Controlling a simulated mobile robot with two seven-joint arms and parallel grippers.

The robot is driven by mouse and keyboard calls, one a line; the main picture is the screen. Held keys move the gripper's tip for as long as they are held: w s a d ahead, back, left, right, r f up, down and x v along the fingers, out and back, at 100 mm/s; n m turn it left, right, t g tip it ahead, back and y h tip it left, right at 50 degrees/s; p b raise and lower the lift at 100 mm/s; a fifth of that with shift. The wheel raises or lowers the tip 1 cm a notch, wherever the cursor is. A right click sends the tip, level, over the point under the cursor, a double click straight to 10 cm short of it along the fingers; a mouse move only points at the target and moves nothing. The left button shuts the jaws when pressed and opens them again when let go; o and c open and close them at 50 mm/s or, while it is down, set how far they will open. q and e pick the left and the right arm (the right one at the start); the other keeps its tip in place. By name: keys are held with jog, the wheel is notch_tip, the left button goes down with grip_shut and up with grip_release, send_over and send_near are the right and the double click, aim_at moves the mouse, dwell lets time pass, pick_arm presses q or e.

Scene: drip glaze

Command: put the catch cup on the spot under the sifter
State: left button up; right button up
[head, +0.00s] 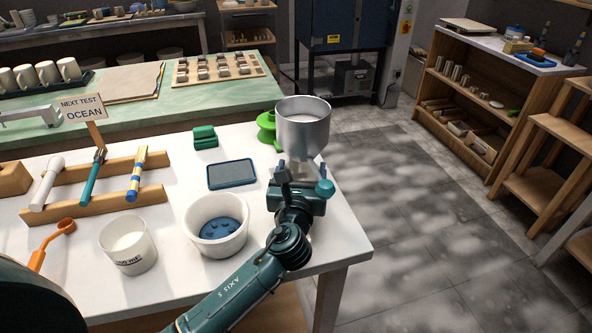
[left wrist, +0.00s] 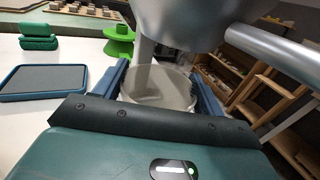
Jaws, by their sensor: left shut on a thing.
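The sifter (head: 303,128) is a silver metal bowl at the table's far right end. Its underside (left wrist: 195,20) fills the top of the left wrist view, with a silver bar running off to the right. My left gripper (head: 298,172) is just below and in front of the bowl. It is shut on the catch cup (left wrist: 158,88), a pale, see-through cup between the two fingers in the left wrist view. The cup looks upright and beneath the bowl. In the head view it is mostly hidden. The spot under the sifter is not visible. My right gripper is not in view.
A green spool-like thing (head: 267,130) stands just left of the sifter. A blue-rimmed pad (head: 231,174), green blocks (head: 205,137), a white tub (head: 240,207) and a white cup (head: 128,250) are farther left. The table's right edge is close to my gripper.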

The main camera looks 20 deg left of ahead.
pick_arm(q)
jog(key=shift+s+r, duration=0.1)
jog(key=shift+d, duration=0.15)
jog(key=o, duration=1.1)
jog(key=shift+c, duration=0.2)
jog(key=s, duration=0.4)
jog(key=s+d, duration=0.1)
jog(key=s, duration=0.3)
jog(key=s+d, duration=0.1)
jog(key=s, duration=0.2)
jog(key=shift+s+d, duration=0.15)
jog(key=shift+s, duration=0.25)
jog(key=shift+s, duration=0.1)
